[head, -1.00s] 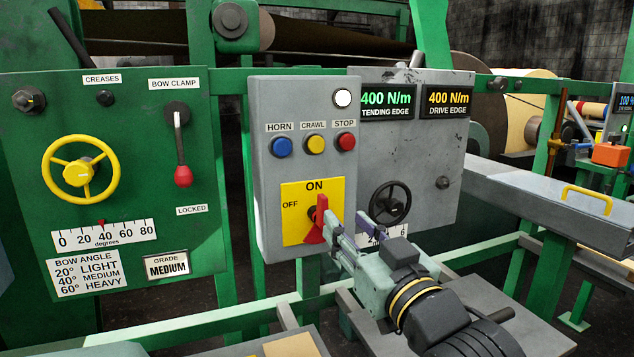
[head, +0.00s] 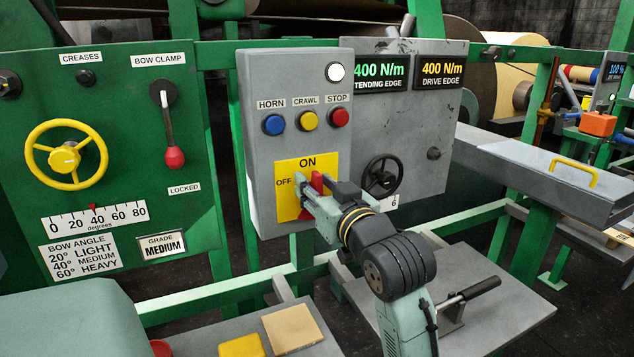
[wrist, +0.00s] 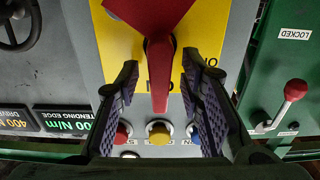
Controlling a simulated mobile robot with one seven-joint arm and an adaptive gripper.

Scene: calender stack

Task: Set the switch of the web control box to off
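The web control box (head: 260,165) is a grey panel with a yellow plate marked ON at the top and OFF at the left. Its red switch (head: 317,181) has its narrow end pointing up at ON and a wide lower end, partly hidden by my gripper in the head view. My gripper (head: 311,190) is at the plate. In the upside-down wrist view, the switch's narrow bar (wrist: 160,80) lies between my two open fingers (wrist: 158,60), with a visible gap on each side. Whether either finger touches it elsewhere is not clear.
Blue horn (head: 274,124), yellow crawl (head: 307,120) and red stop (head: 339,117) buttons sit above the plate, near my fingers in the wrist view. A black handwheel (head: 382,175) is right of the box. A green panel with a yellow wheel (head: 66,155) stands left.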

